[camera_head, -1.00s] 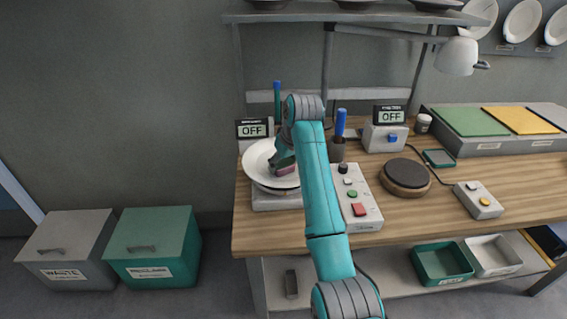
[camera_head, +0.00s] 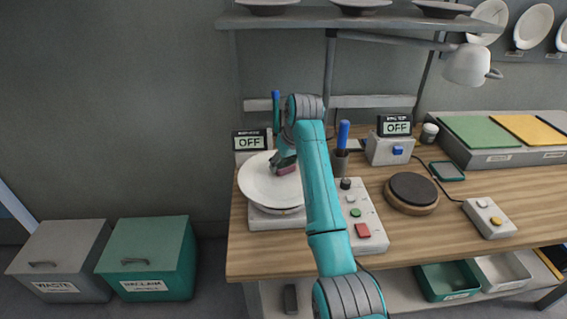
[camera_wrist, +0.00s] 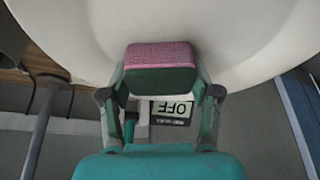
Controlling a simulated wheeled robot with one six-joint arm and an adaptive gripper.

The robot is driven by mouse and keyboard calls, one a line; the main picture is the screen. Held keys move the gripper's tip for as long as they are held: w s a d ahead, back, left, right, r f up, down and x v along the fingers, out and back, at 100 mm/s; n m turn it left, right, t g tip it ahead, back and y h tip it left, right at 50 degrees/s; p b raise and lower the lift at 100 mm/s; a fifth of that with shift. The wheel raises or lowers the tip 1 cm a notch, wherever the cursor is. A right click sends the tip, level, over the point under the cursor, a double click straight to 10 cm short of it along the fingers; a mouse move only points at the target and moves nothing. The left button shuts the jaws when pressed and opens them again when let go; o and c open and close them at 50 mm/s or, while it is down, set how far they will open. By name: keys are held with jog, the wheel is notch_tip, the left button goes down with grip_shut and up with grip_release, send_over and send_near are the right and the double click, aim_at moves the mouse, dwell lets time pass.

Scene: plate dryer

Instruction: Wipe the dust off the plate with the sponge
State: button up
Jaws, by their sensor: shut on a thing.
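The white plate (camera_head: 262,187) lies on a device at the left end of the bench, and it fills the upper part of the wrist view (camera_wrist: 240,45). My gripper (camera_head: 285,163) is over the plate's upper right part. In the wrist view my gripper (camera_wrist: 160,85) is shut on the sponge (camera_wrist: 160,56), which has a pink top and a green lower part. The sponge (camera_head: 287,170) is at the plate's surface; I cannot tell how firmly it touches. No dust is clear on the visible plate surface.
An OFF display (camera_head: 249,141) stands behind the plate. A button panel (camera_head: 365,222) and a blue-handled tool in a cup (camera_head: 339,163) are right of it. A round dark pad (camera_head: 412,188) lies further right. A lamp (camera_head: 467,66) and shelf (camera_head: 330,18) hang above.

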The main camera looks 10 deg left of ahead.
jog(key=shift+w+r, duration=0.1)
jog(key=shift+w, duration=0.2)
jog(key=r, duration=0.2)
jog(key=shift+s+r, duration=0.2)
jog(key=shift+r, duration=2.75)
jog(key=shift+a, duration=0.1)
